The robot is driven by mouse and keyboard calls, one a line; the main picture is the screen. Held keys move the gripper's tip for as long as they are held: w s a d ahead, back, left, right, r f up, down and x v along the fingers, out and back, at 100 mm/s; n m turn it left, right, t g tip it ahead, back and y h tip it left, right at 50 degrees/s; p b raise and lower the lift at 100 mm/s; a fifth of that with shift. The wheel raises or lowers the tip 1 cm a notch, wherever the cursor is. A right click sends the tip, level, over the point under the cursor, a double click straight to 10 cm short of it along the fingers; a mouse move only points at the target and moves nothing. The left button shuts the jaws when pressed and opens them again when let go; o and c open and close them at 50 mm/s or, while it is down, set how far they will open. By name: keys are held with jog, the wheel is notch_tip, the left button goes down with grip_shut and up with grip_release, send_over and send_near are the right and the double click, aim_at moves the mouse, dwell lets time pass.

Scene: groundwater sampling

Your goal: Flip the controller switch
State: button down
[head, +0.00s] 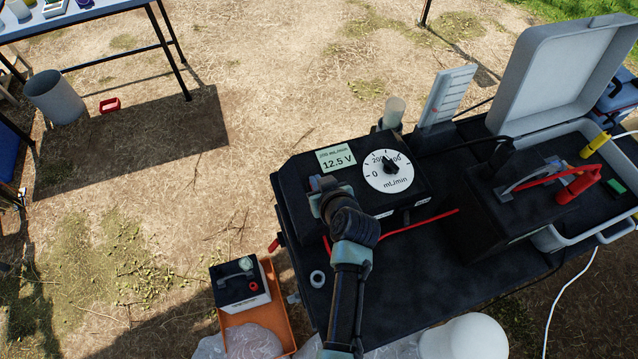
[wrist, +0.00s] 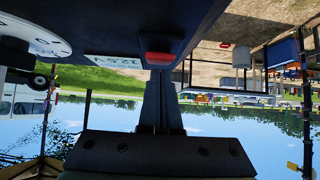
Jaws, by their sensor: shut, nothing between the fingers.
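The controller (head: 430,185) is a black box on the dark table, with a display (head: 337,160) reading 12.5 V and a white flow dial (head: 388,170) marked in mL/min. In the wrist view, which looks upside down, a red rocker switch (wrist: 162,45) sits on the controller's dark face beside the display (wrist: 112,62). My gripper (wrist: 160,74) is shut and empty, its fingertips right at the switch's edge; I cannot tell whether they touch it. In the head view my gripper (head: 322,184) is at the controller's left end and hides the switch.
An open grey case (head: 560,65) and a black battery (head: 505,215) with red and black leads stand to the right. A clear cup (head: 394,110) and a white upright panel (head: 445,95) stand behind the controller. An orange crate (head: 240,325) is on the ground at front left.

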jog(key=shift+w+a+r, duration=0.1)
jog(key=shift+w, duration=0.2)
jog(key=shift+w+a+r+p, duration=0.1)
jog(key=shift+r+p, duration=0.3)
jog(key=shift+r, duration=0.2)
jog(key=r+p, duration=0.2)
jog(key=r, duration=0.1)
jog(key=shift+w+a, duration=0.1)
jog(key=shift+w, duration=0.2)
jog(key=s+d+r, duration=0.2)
jog(key=s+r, duration=0.3)
jog(key=r, duration=0.3)
jog(key=shift+s, duration=0.2)
